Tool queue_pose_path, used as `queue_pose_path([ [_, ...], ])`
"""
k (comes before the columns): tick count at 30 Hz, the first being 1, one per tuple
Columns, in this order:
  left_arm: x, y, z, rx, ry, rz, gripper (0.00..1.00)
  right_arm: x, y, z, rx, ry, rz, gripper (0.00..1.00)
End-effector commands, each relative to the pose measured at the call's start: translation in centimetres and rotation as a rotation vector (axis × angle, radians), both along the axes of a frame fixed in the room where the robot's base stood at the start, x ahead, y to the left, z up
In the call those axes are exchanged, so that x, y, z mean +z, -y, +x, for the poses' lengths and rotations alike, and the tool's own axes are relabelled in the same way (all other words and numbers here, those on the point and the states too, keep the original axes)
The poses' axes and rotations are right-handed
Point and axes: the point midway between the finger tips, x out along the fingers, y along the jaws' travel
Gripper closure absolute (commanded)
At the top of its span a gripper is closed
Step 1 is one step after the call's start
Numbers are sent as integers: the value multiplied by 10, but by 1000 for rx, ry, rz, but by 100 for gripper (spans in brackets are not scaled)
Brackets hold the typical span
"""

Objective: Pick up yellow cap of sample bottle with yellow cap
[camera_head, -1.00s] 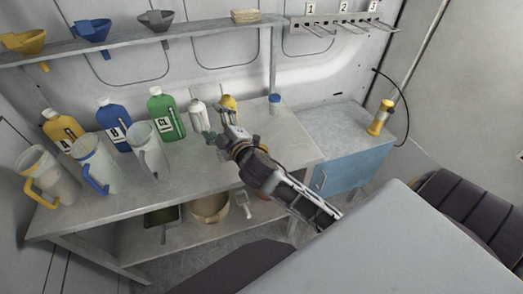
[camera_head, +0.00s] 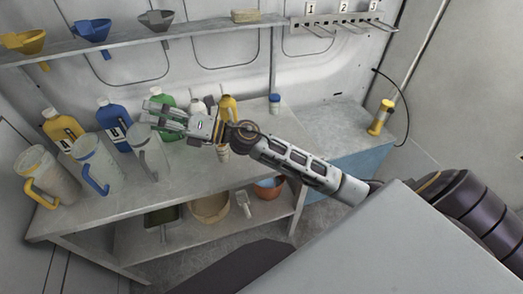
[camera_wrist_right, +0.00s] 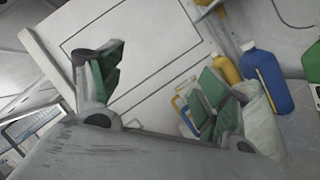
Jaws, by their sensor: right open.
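A small pale bottle-like object (camera_head: 223,153) stands on the bench just below my right wrist. Its top is hidden by my arm, so I cannot tell whether it has a yellow cap. My right gripper (camera_head: 150,112) is open and empty, pointing left above the bench, in front of the green bottle. In the right wrist view its green-padded fingers (camera_wrist_right: 160,85) are spread wide with nothing between them. My left gripper is not in view.
Yellow (camera_head: 62,130), blue (camera_head: 115,125) and green (camera_head: 163,97) bottles stand behind several clear jugs (camera_head: 98,165) at left. A blue-capped bottle (camera_head: 274,103) stands at the bench's back right. A yellow lamp-like object (camera_head: 381,117) is on the blue cabinet (camera_head: 350,170).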

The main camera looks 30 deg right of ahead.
Motion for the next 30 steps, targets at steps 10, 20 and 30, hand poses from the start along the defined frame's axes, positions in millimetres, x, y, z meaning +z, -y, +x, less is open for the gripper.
queue_pose_path([
  [10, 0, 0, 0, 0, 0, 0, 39, -38, -18, -16, 187, 217, -394, 24],
  [20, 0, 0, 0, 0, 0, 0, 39, -91, 5, -19, 357, 354, -785, 24],
  [30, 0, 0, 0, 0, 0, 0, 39, -140, 72, -8, 523, 404, -1195, 24],
])
